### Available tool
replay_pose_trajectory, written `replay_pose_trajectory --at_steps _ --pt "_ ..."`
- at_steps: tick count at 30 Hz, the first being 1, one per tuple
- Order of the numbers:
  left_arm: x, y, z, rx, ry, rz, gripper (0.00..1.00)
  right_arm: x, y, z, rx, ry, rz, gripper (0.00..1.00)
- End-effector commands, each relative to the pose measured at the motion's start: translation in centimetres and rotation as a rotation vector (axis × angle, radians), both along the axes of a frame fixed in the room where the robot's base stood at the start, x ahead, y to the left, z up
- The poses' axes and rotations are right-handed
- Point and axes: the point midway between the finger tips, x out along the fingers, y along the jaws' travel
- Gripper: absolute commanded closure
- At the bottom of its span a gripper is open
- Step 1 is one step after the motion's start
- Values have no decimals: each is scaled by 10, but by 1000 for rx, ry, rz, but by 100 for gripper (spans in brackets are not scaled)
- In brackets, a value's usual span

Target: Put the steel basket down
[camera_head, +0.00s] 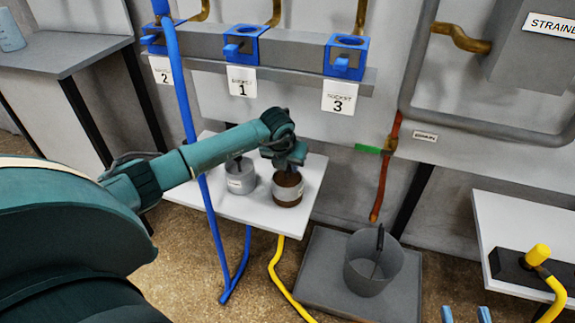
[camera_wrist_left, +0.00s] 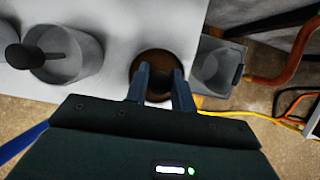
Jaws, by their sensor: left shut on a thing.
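My left gripper (camera_head: 289,162) points down and is shut on the handle of a small round basket (camera_head: 288,190), brown with a pale grey band. I take this to be the steel basket. It is upright over the right part of the white table (camera_head: 236,206); I cannot tell whether its base touches. In the left wrist view, the basket's brown inside (camera_wrist_left: 156,58) shows between my left fingers (camera_wrist_left: 161,80). A grey labelled basket (camera_head: 239,180) with a dark handle stands just left of it. My right gripper's blue fingertips (camera_head: 466,314) show at the bottom edge, apart and empty.
A grey bucket (camera_head: 374,264) stands on a low grey platform (camera_head: 325,262) to the right. Blue sockets (camera_head: 346,56) line the wall behind.

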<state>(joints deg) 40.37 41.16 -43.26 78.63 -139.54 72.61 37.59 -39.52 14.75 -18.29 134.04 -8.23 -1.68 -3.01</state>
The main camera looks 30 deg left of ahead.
Motion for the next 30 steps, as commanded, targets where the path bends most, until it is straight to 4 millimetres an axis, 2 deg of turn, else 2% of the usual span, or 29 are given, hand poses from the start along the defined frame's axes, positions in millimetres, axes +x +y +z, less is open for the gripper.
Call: replay_pose_trajectory --at_steps 4,5,12,22,30 --pt "0 0 -1 0 -1 0 100 0 0 -1 0 -5 1 64" --pt "0 0 -2 1 0 0 75 0 0 0 1 -9 3 64" --pt "0 0 -1 1 0 1 55 0 0 1 1 -9 2 64" --pt "-1 0 5 1 -1 0 54 0 0 2 0 2 0 64" --pt "-17 -4 47 2 -2 -1 54 0 -5 2 -9 110 -26 64"
